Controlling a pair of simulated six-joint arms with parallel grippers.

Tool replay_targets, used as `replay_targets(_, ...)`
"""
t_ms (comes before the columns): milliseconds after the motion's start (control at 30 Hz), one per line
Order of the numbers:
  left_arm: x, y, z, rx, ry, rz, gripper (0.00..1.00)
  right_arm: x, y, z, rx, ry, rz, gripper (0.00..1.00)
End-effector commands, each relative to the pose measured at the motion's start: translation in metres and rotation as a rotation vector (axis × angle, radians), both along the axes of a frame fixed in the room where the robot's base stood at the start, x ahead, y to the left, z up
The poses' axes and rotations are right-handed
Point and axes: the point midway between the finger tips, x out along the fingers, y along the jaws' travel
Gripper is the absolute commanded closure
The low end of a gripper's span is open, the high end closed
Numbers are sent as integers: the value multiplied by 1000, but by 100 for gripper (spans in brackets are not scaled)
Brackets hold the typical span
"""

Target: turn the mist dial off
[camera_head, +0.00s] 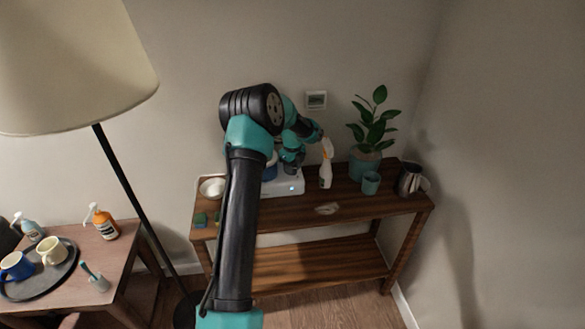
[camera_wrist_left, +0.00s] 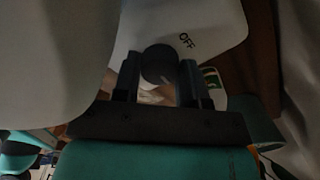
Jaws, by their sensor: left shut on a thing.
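The mist dial (camera_wrist_left: 158,62) is a dark round knob on a white housing (camera_wrist_left: 215,18) in the left wrist view. The word OFF is printed on the housing just up and right of the knob. A faint light mark shows low on the knob, but its exact direction is hard to tell. My left gripper (camera_wrist_left: 160,78) is shut on the dial, one dark finger on each side. In the head view the white device (camera_head: 289,185) sits on the wooden console table, partly hidden by my left arm. My right gripper is not in view.
A white spray bottle (camera_head: 326,170) stands close right of the device. Farther right are a potted plant (camera_head: 366,160), a teal cup (camera_head: 371,183) and a dark jug (camera_head: 409,180). A white bowl (camera_head: 211,188) is at the left end. The console's front right (camera_head: 385,207) is clear.

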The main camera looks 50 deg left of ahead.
Motion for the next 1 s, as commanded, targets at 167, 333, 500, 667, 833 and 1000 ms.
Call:
replay_targets(167,0,0,0,-1,0,143,85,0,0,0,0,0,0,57)
replay_targets(333,0,0,0,-1,0,273,85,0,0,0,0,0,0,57)
replay_targets(500,0,0,0,-1,0,329,85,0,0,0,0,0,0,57)
replay_targets(667,0,0,0,-1,0,330,85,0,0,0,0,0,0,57)
replay_targets(833,0,0,0,-1,0,329,55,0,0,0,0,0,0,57)
replay_targets(1000,0,0,0,-1,0,329,39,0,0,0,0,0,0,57)
